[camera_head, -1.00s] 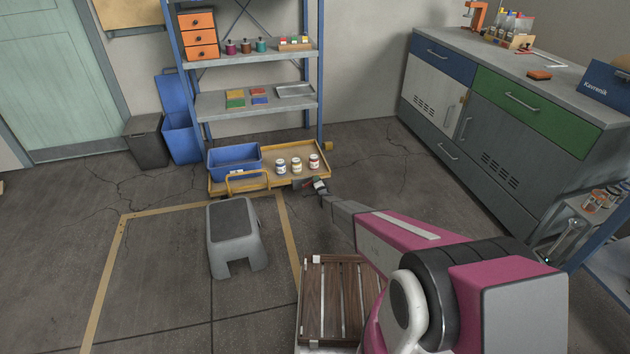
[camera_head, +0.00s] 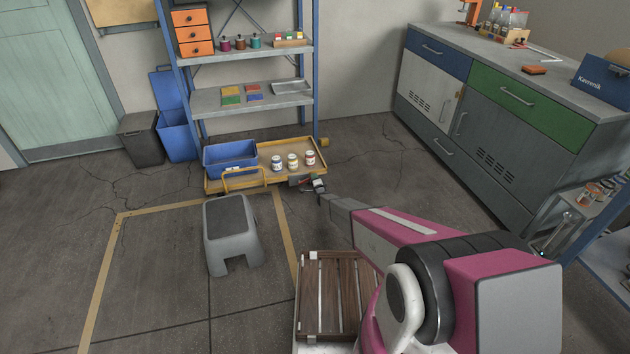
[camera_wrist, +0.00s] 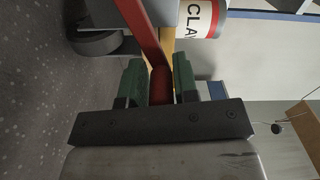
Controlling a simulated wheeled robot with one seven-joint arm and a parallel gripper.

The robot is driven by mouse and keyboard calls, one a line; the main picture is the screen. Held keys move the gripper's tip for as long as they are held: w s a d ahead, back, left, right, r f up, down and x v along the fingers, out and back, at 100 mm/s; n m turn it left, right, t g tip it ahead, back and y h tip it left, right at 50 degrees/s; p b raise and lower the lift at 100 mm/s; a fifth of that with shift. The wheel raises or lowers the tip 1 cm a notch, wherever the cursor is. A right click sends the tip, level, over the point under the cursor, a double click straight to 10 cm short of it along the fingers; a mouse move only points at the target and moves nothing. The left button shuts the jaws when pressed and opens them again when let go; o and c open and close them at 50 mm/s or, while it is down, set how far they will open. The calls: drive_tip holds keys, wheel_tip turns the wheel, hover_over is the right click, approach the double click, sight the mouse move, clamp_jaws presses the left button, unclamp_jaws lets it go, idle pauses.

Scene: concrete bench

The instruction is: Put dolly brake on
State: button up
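The dolly is a low yellow platform (camera_head: 250,178) on the floor in front of the shelf rack. The wrist view shows a dark wheel (camera_wrist: 98,42) and a red brake lever (camera_wrist: 147,30) close to my gripper (camera_wrist: 160,75). The lever comes down from the top of the picture, and its red end sits between my two green fingers. The fingers look closed against it on both sides. In the head view my gripper (camera_head: 314,185) is at the dolly's front right corner, where the lever is too small to make out clearly.
A blue bin (camera_head: 230,158) and three jars (camera_head: 293,161) stand on the dolly. A grey step stool (camera_head: 229,240) stands in front of it. A slatted wooden crate (camera_head: 332,290) is near my arm. Open floor lies between the dolly and the cabinet (camera_head: 480,140).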

drive_tip(key=shift+o, duration=1)
drive_tip(key=shift+s, duration=0.15)
drive_tip(key=v, duration=1)
drive_tip(key=shift+s, duration=0.25)
drive_tip(key=shift+d+r, duration=0.1)
